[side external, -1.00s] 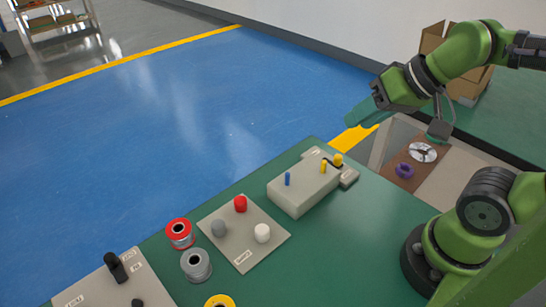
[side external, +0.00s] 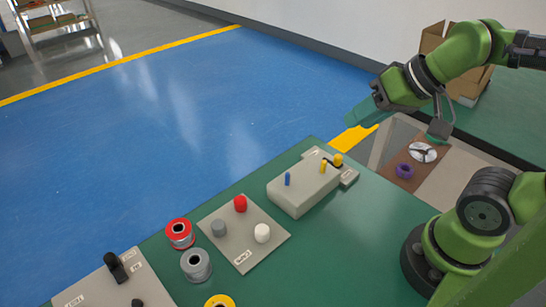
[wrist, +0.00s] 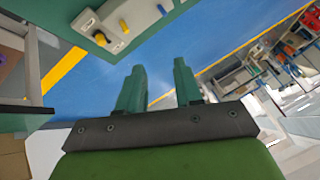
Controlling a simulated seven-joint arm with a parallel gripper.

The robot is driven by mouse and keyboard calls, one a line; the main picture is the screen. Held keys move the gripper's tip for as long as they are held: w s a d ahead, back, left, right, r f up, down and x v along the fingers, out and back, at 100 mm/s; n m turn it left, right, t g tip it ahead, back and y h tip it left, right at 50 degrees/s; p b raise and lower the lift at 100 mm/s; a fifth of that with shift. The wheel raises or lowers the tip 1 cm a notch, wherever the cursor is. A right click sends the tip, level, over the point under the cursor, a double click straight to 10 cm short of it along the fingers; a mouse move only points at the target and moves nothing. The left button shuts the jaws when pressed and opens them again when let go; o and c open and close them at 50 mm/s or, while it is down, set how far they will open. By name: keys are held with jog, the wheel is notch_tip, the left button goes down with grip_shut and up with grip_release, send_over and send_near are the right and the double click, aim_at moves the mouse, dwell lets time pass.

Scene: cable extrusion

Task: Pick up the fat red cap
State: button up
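The red cap (side external: 240,203) stands on a grey plate (side external: 243,262) on the green table in the side external view. A grey cap (side external: 218,228) and a white cap (side external: 262,233) stand on the same plate. My gripper (side external: 352,119) is raised at the upper right of that view, well apart from the red cap. In the wrist view my gripper (wrist: 160,85) has its two green fingers spread apart with nothing between them. The red cap is not in the wrist view.
A grey block (side external: 300,192) with blue and yellow pegs stands right of the plate. A red-rimmed spool (side external: 180,233), a grey spool (side external: 196,265) and a yellow spool (side external: 219,300) stand to its left. A panel with a black lever (side external: 116,267) lies at lower left.

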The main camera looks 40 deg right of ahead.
jog(key=o, duration=0.5)
